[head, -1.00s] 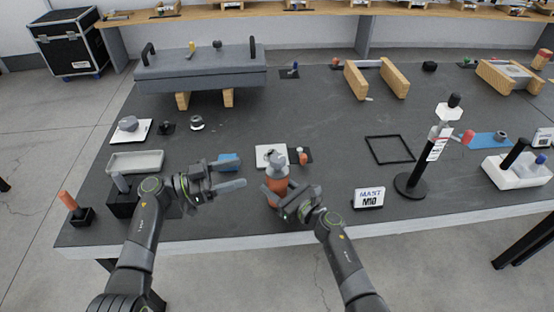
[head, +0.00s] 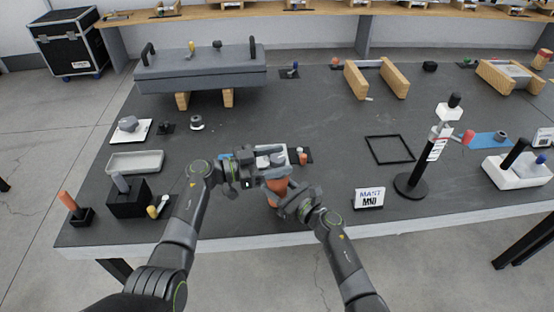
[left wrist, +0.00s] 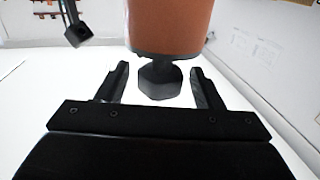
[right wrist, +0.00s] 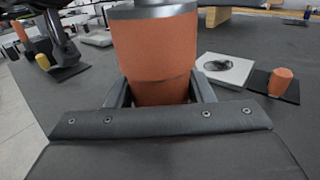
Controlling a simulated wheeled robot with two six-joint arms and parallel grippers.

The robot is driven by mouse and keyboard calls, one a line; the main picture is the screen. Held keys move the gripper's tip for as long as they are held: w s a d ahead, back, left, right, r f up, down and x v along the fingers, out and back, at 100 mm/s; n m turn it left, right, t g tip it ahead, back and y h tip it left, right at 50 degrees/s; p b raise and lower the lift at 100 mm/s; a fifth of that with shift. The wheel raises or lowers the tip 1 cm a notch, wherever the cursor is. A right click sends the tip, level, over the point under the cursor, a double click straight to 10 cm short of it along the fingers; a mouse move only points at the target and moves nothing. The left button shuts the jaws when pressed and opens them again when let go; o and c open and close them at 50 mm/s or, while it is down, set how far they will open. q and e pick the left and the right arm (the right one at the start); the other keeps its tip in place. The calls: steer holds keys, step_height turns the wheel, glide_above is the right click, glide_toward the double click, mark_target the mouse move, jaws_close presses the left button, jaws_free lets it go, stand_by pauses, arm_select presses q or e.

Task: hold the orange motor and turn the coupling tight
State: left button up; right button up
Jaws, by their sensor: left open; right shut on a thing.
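The orange motor (head: 278,186) stands near the table's front edge, partly covered by both grippers. My right gripper (head: 290,200) is shut on its orange body; the right wrist view shows the motor (right wrist: 155,50) between the fingers, with a grey collar above. My left gripper (head: 268,158) is open at the motor's top. In the left wrist view, the dark hexagonal coupling (left wrist: 160,80) sits between the open left fingers (left wrist: 163,85), with a gap on each side. In the head view the left gripper hides the coupling.
A white plate (right wrist: 225,68) and a small orange-topped piece (head: 302,158) lie close behind the motor. A grey tray (head: 136,161) and a black block (head: 128,198) are to the left.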

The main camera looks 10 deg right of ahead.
arm_select(q)
steer(key=shift+d, duration=0.1)
steer(key=c, duration=1)
steer(key=shift+w+f+m+g, duration=0.15)
steer(key=shift+m+g, duration=1.05)
steer(key=shift+g, duration=0.7)
steer(key=shift+m+g, duration=0.6)
steer(key=shift+g, duration=0.3)
steer(key=o, duration=1)
steer(key=w+a, duration=0.1)
steer(key=a, duration=1.1)
steer(key=shift+w, duration=0.25)
